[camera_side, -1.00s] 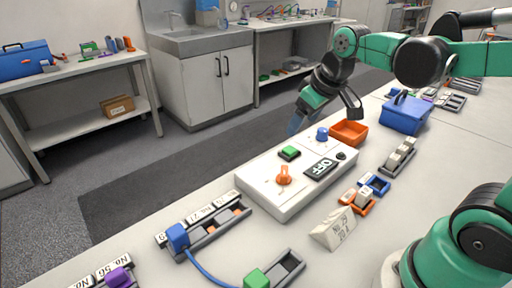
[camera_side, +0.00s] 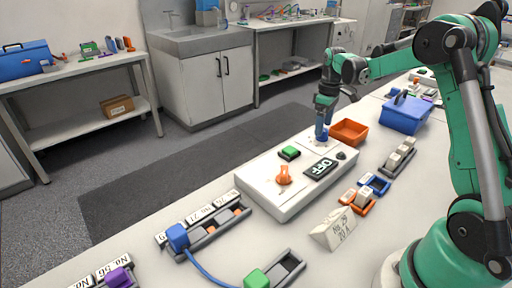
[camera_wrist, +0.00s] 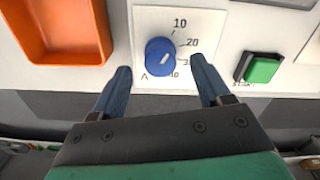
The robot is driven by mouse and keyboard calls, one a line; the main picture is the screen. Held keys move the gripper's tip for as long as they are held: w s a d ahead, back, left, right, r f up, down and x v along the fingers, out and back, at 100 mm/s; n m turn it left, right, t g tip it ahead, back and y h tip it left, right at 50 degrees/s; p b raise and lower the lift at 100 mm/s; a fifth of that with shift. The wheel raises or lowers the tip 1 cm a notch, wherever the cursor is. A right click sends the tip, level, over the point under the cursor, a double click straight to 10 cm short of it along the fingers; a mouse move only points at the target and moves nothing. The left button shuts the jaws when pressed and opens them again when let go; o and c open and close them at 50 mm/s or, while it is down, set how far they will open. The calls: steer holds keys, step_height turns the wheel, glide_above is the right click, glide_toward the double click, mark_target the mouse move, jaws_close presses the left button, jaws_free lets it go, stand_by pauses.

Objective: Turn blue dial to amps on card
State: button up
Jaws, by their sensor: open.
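The blue dial (camera_wrist: 160,55) sits on a white plate with 10, 20, partly hidden higher numbers and an A around it. A pale line marks its face, but I cannot tell exactly where it points. My gripper (camera_wrist: 160,70) is open, with one blue finger on either side of the dial, slightly towards its near side. In the side view my gripper (camera_side: 321,130) points down at the dial, which it largely hides. The white card (camera_side: 338,228) stands tilted in front of the cycler; its small print seems to read 20 A.
The white cycler box (camera_side: 275,204) carries an orange knob (camera_side: 284,175), a green button (camera_side: 289,152) and a display reading OFF (camera_side: 321,169). An orange bin (camera_side: 349,131) is close beside the dial. Battery trays and a blue case (camera_side: 405,114) stand nearby.

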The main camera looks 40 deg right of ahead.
steer(key=shift+f, duration=0.95)
jaws_close()
steer(key=shift+m, duration=0.4)
steer(key=m, duration=0.3)
steer(key=shift+m, duration=2)
